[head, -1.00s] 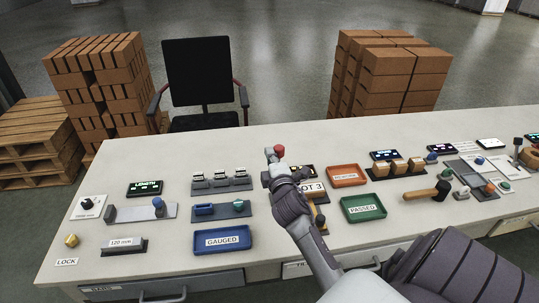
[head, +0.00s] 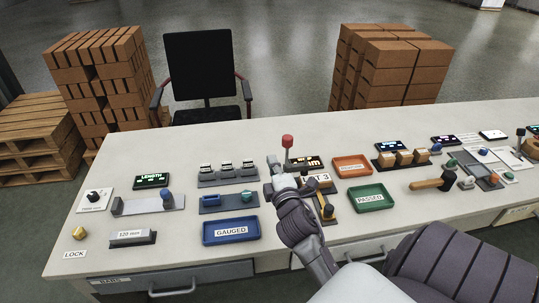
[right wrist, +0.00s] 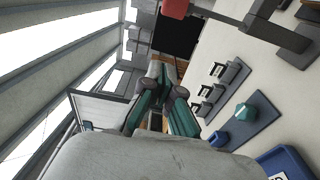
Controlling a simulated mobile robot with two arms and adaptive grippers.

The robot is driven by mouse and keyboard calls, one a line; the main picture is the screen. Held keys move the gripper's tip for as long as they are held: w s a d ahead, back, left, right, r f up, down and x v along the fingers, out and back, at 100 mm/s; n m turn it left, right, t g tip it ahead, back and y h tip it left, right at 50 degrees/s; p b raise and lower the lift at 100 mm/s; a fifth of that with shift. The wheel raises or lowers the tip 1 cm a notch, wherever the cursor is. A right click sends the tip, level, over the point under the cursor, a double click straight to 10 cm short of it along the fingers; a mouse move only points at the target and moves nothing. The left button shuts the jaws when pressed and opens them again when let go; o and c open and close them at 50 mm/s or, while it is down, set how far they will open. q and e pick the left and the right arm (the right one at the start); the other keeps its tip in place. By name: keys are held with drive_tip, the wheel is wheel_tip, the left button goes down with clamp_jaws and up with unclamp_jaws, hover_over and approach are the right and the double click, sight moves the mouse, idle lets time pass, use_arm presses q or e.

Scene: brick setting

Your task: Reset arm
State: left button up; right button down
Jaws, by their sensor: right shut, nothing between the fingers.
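A lever with a red knob (head: 287,141) stands upright on a thin stem near the middle of the desk, behind the lot 3 label (head: 316,180). My right gripper (head: 273,165) is shut and empty, just left of and in front of the lever, and appears apart from the red knob. In the right wrist view its fingers (right wrist: 163,88) are together, and the red knob (right wrist: 175,8) is cut off at the top edge. The lever's base is partly hidden by my gripper in the head view. My left gripper is not in view.
The blue gauged tray (head: 231,231), the red-orange tray (head: 352,166) and the green passed tray (head: 368,199) lie around my arm. Three small blocks stand on a grey rail (head: 228,174). A mallet (head: 435,184) lies right. Bare desk (head: 215,143) lies along the back.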

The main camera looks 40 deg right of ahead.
drive_tip(key=shift+s+a, duration=0.2)
drive_tip(key=shift+s, duration=0.4)
